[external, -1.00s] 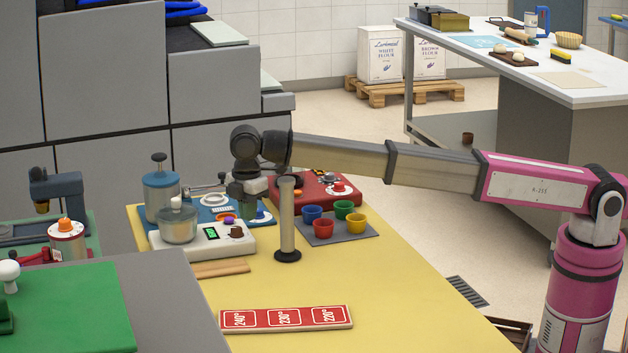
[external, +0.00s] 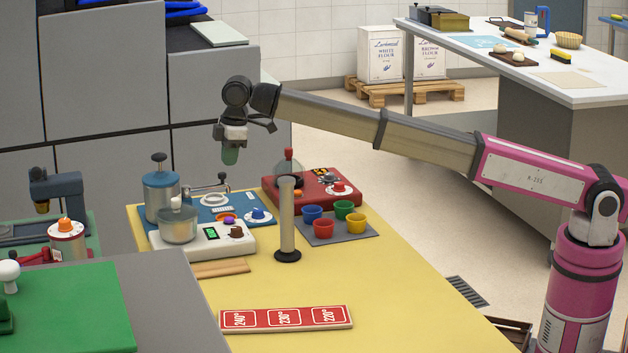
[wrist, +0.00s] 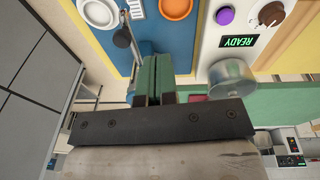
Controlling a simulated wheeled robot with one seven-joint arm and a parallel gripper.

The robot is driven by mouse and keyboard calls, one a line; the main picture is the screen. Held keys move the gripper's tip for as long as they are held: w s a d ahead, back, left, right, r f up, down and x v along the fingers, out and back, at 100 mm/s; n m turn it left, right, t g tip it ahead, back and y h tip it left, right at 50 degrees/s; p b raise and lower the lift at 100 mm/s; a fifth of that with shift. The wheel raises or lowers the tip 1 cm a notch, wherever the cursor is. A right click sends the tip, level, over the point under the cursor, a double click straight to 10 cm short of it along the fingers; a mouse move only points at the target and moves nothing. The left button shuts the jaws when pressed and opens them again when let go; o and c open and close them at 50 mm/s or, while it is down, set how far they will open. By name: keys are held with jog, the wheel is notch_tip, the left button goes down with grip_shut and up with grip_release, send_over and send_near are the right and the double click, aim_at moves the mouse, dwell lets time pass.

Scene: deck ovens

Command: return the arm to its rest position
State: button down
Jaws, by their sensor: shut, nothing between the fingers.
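My gripper (external: 230,156) hangs pointing down in the external view, high above the back of the yellow table (external: 400,290) and clear of everything below it. In the wrist view the green fingers of my gripper (wrist: 155,62) are together with nothing between them. My arm stretches from its pink base at the right over the table, sloping upward to the wrist at the left.
Below are a white device (external: 215,240) with a lit green display, a blue device (external: 208,212) and a red device (external: 315,188). A grey post (external: 287,225) stands upright nearby. Coloured cups (external: 323,228) sit on a grey mat. Grey oven fronts (external: 220,90) rise behind.

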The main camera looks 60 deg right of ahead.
jog(key=w+d+f+m+t, duration=0.15)
jog(key=w+d, duration=0.25)
jog(key=d, duration=0.4)
jog(key=w+d+f+m, duration=0.1)
jog(key=w+d+m, duration=0.2)
jog(key=d, duration=0.4)
jog(key=d+f+m, duration=0.3)
jog(key=d+f, duration=0.2)
jog(key=d, duration=0.7)
jog(key=d+f+m+h, duration=0.1)
jog(key=d+f+m, duration=0.35)
jog(key=d, duration=0.85)
jog(key=d+f+m, duration=0.2)
jog(key=d+f, duration=0.5)
jog(key=d, duration=0.5)
jog(key=s+a+f, duration=0.2)
jog(key=s+f, duration=1)
jog(key=s, duration=0.2)
jog(key=s+a+f+n+g, duration=0.1)
jog(key=s+a+f, duration=0.3)
jog(key=s, duration=0.6)
jog(key=s+a+f+n+g, duration=0.1)
jog(key=s+a+f, duration=0.3)
jog(key=s, duration=0.7)
jog(key=s+a+f+n+g, duration=0.1)
jog(key=s+a+f, duration=0.3)
jog(key=s, duration=0.7)
jog(key=shift+a+n, duration=0.2)
jog(key=shift+n, duration=0.5)
